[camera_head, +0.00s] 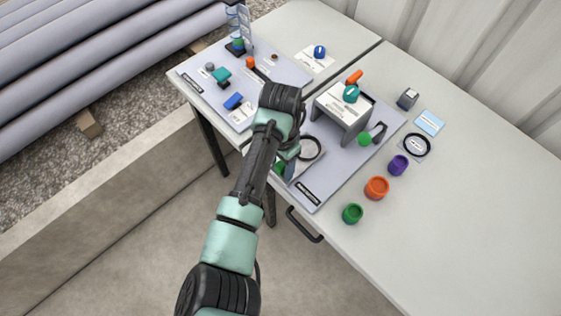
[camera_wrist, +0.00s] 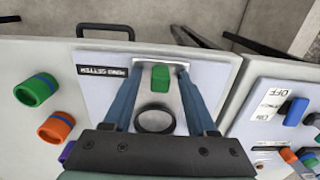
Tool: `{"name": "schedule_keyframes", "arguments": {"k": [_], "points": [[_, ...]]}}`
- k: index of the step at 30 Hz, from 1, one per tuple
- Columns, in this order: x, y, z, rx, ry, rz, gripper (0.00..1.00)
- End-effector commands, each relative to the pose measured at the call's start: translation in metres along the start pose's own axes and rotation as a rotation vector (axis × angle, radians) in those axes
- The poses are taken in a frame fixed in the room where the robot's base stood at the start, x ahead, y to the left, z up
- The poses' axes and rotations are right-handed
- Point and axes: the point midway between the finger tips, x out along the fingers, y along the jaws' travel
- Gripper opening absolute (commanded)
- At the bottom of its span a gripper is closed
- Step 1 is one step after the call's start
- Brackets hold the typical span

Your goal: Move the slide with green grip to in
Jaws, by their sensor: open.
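The green grip (camera_wrist: 160,77) of the slide shows in the wrist view on a pale panel, near the panel's edge. My gripper (camera_wrist: 158,69) is open, with one blue finger on each side of the grip. A gap shows between the grip and each finger, and I cannot tell how far the fingertips are above the panel. In the head view the green grip (camera_head: 279,168) is partly hidden by my arm and gripper. The slide's track and its in mark cannot be made out.
A dark ring (camera_wrist: 155,119) lies just beside the grip. A grey box-like stand (camera_head: 342,112) with a teal knob stands farther back on the panel. Green (camera_head: 352,213), orange (camera_head: 376,188) and purple (camera_head: 398,165) cups stand to the right.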

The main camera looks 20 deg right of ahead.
Motion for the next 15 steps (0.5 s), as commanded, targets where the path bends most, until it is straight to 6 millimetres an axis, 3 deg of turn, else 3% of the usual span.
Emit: {"name": "schedule_keyframes", "arguments": {"k": [2,10,15], "points": [[-0.0001,0.0001,0.0000,0.000,0.000,0.000,0.52],[-0.0003,0.0002,-0.0001,0.000,0.000,0.001,0.04],[-0.0004,0.0002,-0.0001,0.000,0.000,0.001,0.00]]}}
